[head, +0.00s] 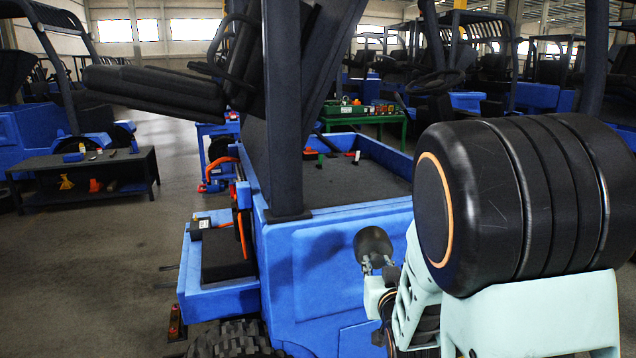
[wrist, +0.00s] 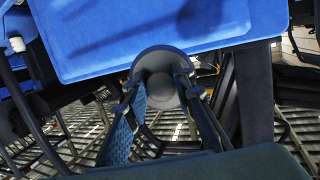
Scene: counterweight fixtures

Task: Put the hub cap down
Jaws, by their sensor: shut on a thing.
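The hub cap (head: 373,243) is a round dark grey disc in front of the blue side panel of the vehicle (head: 325,270). My gripper (head: 376,264) is shut on its lower edge. In the wrist view the hub cap (wrist: 161,86) sits between the two fingertips of my gripper (wrist: 158,92), below a blue panel. Its face is partly covered by the fingers. I cannot tell whether it touches the blue panel.
The vehicle has a flat dark deck (head: 362,180) with small items on it. A blue side step (head: 220,285) carries a dark block. A low dark bench (head: 85,163) stands at left, and a green table (head: 366,113) behind. Open floor (head: 90,260) lies at left.

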